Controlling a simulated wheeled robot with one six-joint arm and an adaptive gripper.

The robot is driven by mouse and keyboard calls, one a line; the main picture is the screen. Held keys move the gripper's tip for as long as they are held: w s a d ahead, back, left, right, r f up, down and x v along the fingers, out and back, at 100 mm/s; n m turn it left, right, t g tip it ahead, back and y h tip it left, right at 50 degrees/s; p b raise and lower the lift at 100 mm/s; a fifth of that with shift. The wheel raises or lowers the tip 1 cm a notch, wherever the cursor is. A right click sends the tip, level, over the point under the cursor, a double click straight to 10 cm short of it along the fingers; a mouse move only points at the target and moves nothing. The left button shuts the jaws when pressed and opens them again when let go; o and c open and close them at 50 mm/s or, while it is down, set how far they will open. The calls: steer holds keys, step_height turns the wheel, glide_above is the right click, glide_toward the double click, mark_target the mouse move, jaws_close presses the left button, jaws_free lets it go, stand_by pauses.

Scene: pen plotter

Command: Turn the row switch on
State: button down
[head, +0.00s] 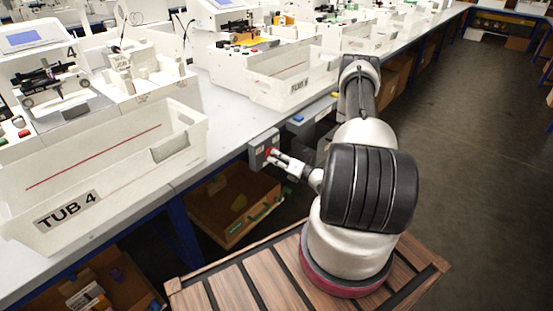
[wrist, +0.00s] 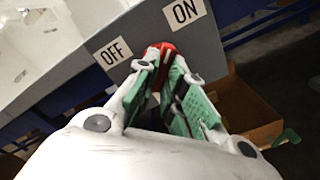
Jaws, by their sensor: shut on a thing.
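The row switch is a grey box (head: 258,147) on the front edge of the long table, with a red handle (wrist: 160,52) on its face. In the wrist view its face (wrist: 207,42) carries an OFF label (wrist: 113,52) at left and an ON label (wrist: 184,12) at right. The red handle lies between the labels. My gripper (wrist: 163,62) is shut on the red handle, with its green-padded fingers on both sides. In the head view my gripper (head: 272,158) reaches the box from the right. The fingertips partly hide the handle.
White tubs, TUB 4 (head: 110,160) and TUB 8 (head: 290,82), stand along the table edge with plotter machines behind. A cardboard box (head: 232,203) sits below the switch, under the table. The aisle floor (head: 475,150) at right is clear.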

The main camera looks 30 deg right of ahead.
stand_by(0.3)
steer(key=c, duration=1.5)
jaws_free()
steer(key=v, duration=1.2)
